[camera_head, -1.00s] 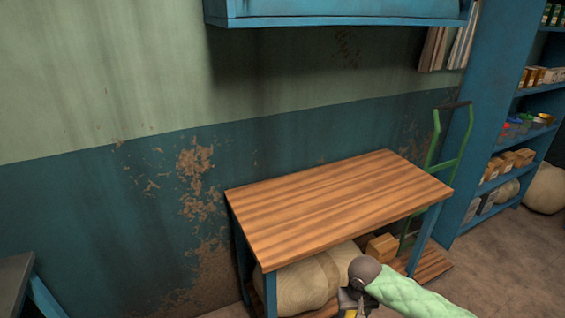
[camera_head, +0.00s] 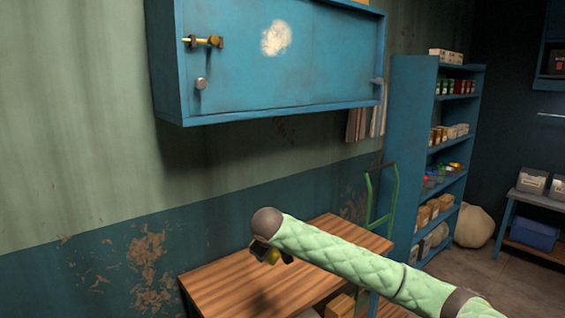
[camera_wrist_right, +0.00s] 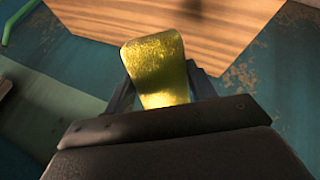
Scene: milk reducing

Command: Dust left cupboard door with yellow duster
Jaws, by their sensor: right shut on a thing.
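A blue wall cupboard (camera_head: 300,75) hangs at the top of the head view, its upper edge cut off. Its closed front has a whitish, dust-like patch (camera_head: 276,38), a yellow bolt-like fitting (camera_head: 203,41) and a knob (camera_head: 201,84) at the left. My right gripper (camera_head: 270,256) is over the wooden table, below and apart from the cupboard. It is shut on the yellow duster (camera_wrist_right: 154,70), which sticks out between the fingers in the right wrist view. In the head view the duster is mostly hidden by my wrist. My left gripper is not in view.
The wooden table (camera_head: 225,287) stands below the cupboard. A green hand truck (camera_head: 369,205) leans at the table's right. A blue shelf unit (camera_head: 405,150) with boxes and tins stands further right. The space in front of the cupboard door is clear.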

